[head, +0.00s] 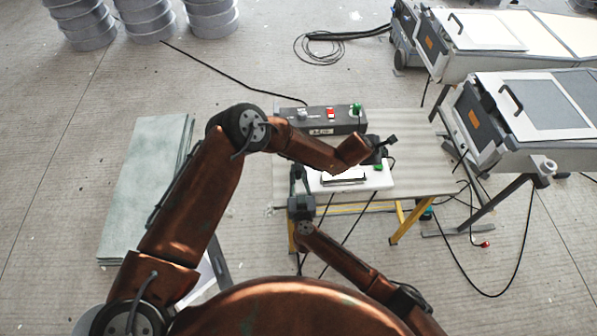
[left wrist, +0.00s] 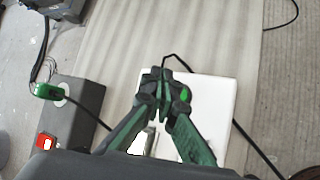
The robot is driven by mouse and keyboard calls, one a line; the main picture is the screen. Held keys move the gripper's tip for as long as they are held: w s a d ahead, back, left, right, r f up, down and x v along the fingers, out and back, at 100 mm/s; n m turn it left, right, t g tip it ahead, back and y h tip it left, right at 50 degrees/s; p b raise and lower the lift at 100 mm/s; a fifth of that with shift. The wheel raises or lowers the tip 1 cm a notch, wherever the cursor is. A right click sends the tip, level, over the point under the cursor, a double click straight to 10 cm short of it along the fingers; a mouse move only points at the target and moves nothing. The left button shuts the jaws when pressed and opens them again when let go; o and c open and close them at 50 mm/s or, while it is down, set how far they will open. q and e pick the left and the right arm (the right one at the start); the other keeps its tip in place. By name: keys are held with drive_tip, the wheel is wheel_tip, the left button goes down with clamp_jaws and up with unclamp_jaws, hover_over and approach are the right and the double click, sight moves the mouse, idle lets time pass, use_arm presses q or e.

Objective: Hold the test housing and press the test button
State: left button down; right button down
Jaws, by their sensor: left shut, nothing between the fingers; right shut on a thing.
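The test housing (head: 345,186) is a flat white box on the worktable; it also shows in the left wrist view (left wrist: 212,110). The green test button (head: 378,167) is on its right part; in the left wrist view, green (left wrist: 184,95) shows just right of the fingertips, partly covered by a finger. My left gripper (head: 380,153) is shut and empty above the button end; its fingers meet in the left wrist view (left wrist: 163,92). Contact with the button cannot be told. My right gripper (head: 297,178) is shut on the housing's left edge. My left arm hides part of the housing.
A dark control box (head: 345,122) with a red switch (head: 331,113) and a green plug (head: 356,108) stands behind the housing. The ribbed worktable (head: 420,150) is clear at right. Grey machines (head: 530,115) stand right; cables lie on the floor.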

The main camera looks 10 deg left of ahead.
use_arm(q)
drive_tip(key=shift+r, duration=0.2)
use_arm(e)
drive_tip(key=c, duration=1.8)
unclamp_jaws()
drive_tip(key=shift+o, duration=0.2)
drive_tip(key=v, duration=1.2)
